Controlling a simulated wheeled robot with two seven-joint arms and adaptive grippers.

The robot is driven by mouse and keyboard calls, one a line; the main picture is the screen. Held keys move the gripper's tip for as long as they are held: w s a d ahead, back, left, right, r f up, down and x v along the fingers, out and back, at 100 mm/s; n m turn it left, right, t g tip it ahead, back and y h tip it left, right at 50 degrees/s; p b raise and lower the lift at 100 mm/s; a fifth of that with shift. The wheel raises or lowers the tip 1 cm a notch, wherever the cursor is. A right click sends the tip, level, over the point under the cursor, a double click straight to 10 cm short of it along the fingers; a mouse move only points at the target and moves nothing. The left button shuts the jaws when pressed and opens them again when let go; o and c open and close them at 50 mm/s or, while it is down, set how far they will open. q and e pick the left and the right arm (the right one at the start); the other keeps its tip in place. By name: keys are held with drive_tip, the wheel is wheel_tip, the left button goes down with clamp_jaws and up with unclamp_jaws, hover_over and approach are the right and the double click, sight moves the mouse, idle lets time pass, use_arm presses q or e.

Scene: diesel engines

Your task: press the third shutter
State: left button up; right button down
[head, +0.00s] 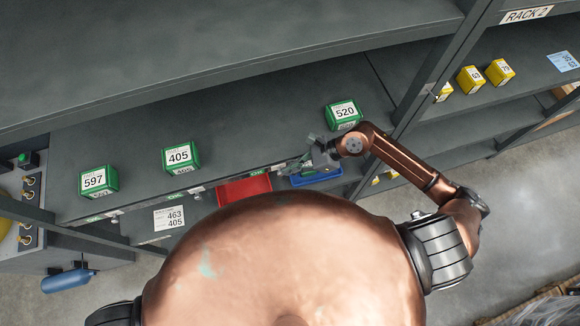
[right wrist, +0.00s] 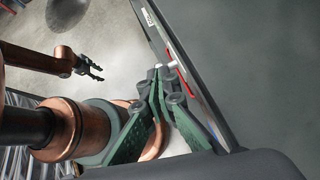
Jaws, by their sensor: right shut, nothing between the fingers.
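Small pale fittings sit along the front edge of the shelf: one at the left (head: 114,216), one in the middle (head: 197,190), and one by my gripper, mostly hidden in the head view. I cannot make out which part is a shutter. My right gripper (head: 314,152) is shut and empty at the shelf edge, below the green box 520 (head: 344,113). In the right wrist view its fingertips (right wrist: 160,73) are close to a white piece (right wrist: 171,65) on the edge; touching or apart, I cannot tell. My left gripper (right wrist: 96,71) shows there open and empty, well away from the shelf.
Green boxes 597 (head: 98,181) and 405 (head: 181,157) stand on the shelf. A red tray (head: 244,189) and a blue tray (head: 318,178) are below its edge. A rack upright (head: 424,82) stands right of my gripper, with yellow boxes (head: 470,79) beyond.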

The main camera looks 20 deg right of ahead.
drive_tip(key=shift+a+f, duration=0.1)
idle(0.3)
drive_tip(key=a+b, duration=0.1)
drive_tip(key=a, duration=0.7)
drive_tip(key=shift+s, duration=0.15)
drive_tip(key=b+v, duration=0.3)
drive_tip(key=v, duration=1)
drive_tip(key=shift+d+r, duration=0.3)
drive_tip(key=shift+r, duration=0.05)
